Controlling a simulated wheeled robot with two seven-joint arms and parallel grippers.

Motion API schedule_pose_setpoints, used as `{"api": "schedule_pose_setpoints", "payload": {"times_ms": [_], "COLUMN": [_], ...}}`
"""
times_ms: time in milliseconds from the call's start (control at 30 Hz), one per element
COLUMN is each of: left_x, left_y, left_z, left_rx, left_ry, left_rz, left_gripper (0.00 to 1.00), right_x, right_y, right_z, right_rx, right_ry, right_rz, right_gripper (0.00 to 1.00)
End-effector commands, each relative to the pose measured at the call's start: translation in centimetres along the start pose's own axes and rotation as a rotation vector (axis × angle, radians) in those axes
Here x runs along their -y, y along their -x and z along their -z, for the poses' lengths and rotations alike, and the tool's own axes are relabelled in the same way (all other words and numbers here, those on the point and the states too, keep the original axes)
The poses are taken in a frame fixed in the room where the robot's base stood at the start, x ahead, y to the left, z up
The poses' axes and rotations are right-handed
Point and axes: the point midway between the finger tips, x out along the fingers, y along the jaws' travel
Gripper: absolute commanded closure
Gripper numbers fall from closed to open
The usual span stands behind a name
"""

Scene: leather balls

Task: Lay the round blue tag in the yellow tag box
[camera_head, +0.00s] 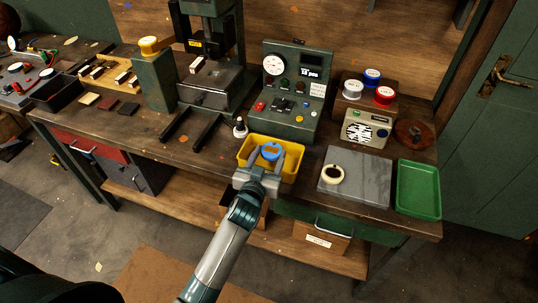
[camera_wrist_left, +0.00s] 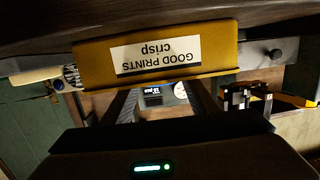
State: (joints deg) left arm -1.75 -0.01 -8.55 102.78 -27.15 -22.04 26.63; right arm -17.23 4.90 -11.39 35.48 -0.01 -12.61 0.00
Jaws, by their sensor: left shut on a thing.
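The round blue tag (camera_head: 271,150) is held between the fingers of my left gripper (camera_head: 270,157) in the head view. It shows over the yellow tag box (camera_head: 245,158); I cannot tell whether it touches the box. My left gripper reaches in from the front side of the box. In the left wrist view, upside down, the box front (camera_wrist_left: 215,45) bears a white label reading "GOOD PRINTS crisp". The fingers (camera_wrist_left: 165,100) run behind it there, and their tips and the tag are hidden. My right gripper is not in view.
A green machine (camera_head: 290,85) with a gauge stands behind the box. A small stamp-like bottle (camera_head: 240,128) is at its left. To the right are a grey slab (camera_head: 360,175) with a cream ring (camera_head: 332,174) and a green tray (camera_head: 418,190).

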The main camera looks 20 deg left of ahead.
Motion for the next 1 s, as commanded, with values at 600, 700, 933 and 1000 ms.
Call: {"api": "schedule_pose_setpoints", "payload": {"times_ms": [600, 700, 933, 1000], "left_x": [0.0, 0.0, 0.0, 0.0], "left_y": [0.1, 0.2, 3.1, 4.3], "left_z": [0.6, 1.4, 1.0, 0.9], "left_rx": [-0.001, -0.002, -0.001, 0.001], "left_ry": [0.000, 0.001, 0.001, 0.002], "left_rz": [0.000, 0.000, 0.000, 0.000], "left_gripper": [0.28, 0.28, 0.28, 0.28], "right_x": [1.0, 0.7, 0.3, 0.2], "right_y": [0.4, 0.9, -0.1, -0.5], "right_z": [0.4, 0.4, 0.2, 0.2], "right_rx": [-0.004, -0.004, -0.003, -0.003], "right_ry": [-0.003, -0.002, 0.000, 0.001], "right_rz": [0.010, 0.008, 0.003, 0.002], "right_gripper": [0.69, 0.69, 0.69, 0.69]}}
